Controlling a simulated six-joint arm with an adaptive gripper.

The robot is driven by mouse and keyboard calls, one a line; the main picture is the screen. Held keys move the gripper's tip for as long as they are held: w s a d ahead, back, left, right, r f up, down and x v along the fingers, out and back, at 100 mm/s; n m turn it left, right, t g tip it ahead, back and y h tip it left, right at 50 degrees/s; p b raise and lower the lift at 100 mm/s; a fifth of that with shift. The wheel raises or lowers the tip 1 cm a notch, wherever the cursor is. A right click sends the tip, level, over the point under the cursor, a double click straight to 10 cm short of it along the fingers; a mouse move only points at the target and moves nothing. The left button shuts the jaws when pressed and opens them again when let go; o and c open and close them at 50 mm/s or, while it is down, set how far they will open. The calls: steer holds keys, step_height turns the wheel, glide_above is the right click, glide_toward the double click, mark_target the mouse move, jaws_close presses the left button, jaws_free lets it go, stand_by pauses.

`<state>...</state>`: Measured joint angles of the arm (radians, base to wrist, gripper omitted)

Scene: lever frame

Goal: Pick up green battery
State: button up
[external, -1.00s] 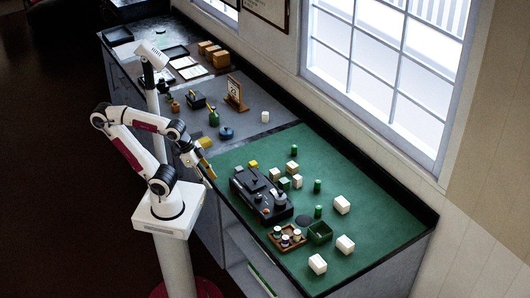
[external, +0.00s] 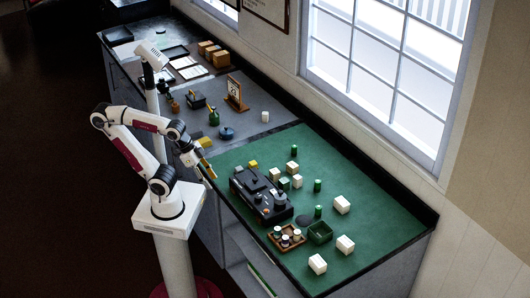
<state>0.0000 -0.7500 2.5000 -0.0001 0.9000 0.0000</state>
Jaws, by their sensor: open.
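Several small green upright cylinders that look like batteries stand on the green mat (external: 375,228). One green battery (external: 294,151) is near the back edge, another green battery (external: 317,186) is right of the white blocks, and a third green battery (external: 318,211) is by the dark disc. I cannot tell which one is meant. My gripper (external: 210,172) is open and empty, above the left edge of the mat, well apart from all of them.
A black device (external: 262,194) stands between my gripper and the batteries. White blocks (external: 342,204) are spread over the mat. A window wall bounds the back.

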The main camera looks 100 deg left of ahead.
steer(key=shift+w+a, duration=0.1)
steer(key=n+t+y, duration=0.3)
steer(key=t+y, duration=0.2)
steer(key=t, duration=0.1)
glide_above(294, 151)
steer(key=s+d, duration=0.3)
steer(key=s, duration=0.1)
step_height(294, 151, down, 8)
steer(key=shift+n+t+h, duration=0.3)
steer(key=shift+t, duration=0.2)
steer(key=a+f, duration=0.1)
steer(key=s+f, duration=0.1)
steer(key=s+a+f, duration=0.1)
steer(key=f, duration=0.1)
steer(key=shift+s+a, duration=0.1)
steer(key=shift+a, duration=0.25)
steer(key=shift+s+a+f, duration=0.15)
steer(key=shift+s+f, duration=0.05)
steer(key=shift+f, duration=0.1)
steer(key=shift+w, duration=0.1)
